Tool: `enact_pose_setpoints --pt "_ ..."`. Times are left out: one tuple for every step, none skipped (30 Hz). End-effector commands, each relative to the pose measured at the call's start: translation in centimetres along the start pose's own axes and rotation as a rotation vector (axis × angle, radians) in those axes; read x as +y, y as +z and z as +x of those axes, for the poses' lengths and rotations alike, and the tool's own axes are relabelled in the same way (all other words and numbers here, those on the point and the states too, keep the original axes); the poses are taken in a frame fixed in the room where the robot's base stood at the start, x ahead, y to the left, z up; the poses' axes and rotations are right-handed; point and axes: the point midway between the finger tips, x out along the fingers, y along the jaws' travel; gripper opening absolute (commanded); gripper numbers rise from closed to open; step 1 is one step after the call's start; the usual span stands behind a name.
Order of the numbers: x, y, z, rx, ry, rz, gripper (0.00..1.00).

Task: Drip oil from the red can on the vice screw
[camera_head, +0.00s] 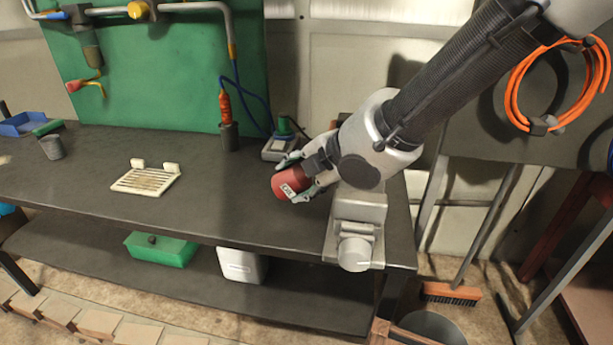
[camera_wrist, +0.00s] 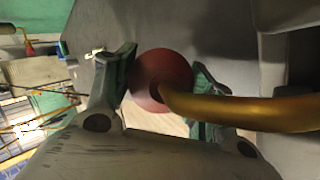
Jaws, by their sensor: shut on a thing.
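The red can (camera_head: 287,184) with a small white label is tilted in my gripper (camera_head: 303,178), above the right part of the dark workbench. In the wrist view the red can (camera_wrist: 160,75) sits between the two green-padded fingers of my gripper (camera_wrist: 168,88). Its brass spout (camera_wrist: 245,112) curves off to the right. The spout does not show in the head view. The grey vice (camera_head: 357,212) stands at the right front edge of the bench, just right of the can. Its round front end (camera_head: 355,253) faces the camera. I cannot see any oil.
A soldering station (camera_head: 280,148) and an orange-handled tool in a dark holder (camera_head: 228,135) stand behind the gripper. A cream slatted rack (camera_head: 146,180) lies further left on the workbench (camera_head: 220,205). The bench between rack and can is clear.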

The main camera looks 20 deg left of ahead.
Motion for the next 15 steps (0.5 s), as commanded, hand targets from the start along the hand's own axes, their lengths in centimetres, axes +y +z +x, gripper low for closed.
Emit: enact_pose_setpoints --pt "-0.1 0.0 0.2 -0.011 -0.018 -0.009 0.21" --pt "-0.2 0.0 0.4 -0.019 -0.034 -0.017 0.21" --pt "-0.3 0.0 0.3 -0.026 -0.049 -0.023 0.21" --pt "-0.1 0.1 0.0 -0.027 -0.051 -0.024 0.21" --pt "0.1 0.1 -0.2 -0.029 -0.055 -0.025 0.21" --pt "0.3 0.0 -0.4 -0.031 -0.06 -0.028 0.21" --pt "0.5 0.0 -0.7 -0.033 -0.063 -0.03 0.21" --pt "0.7 0.0 -0.8 -0.036 -0.068 -0.032 0.21" --pt "0.9 0.0 -1.1 -0.041 -0.073 -0.034 0.21" --pt "1.1 0.0 -1.3 -0.044 -0.076 -0.035 0.21" --pt "1.3 0.1 -1.4 -0.055 -0.086 -0.04 0.21" --pt "1.5 0.2 -1.6 -0.069 -0.1 -0.047 0.21" --pt "1.6 0.3 -1.7 -0.077 -0.113 -0.052 0.21" --pt "1.7 0.3 -1.9 -0.083 -0.125 -0.057 0.21" --pt "1.7 0.2 -2.1 -0.09 -0.143 -0.064 0.21"
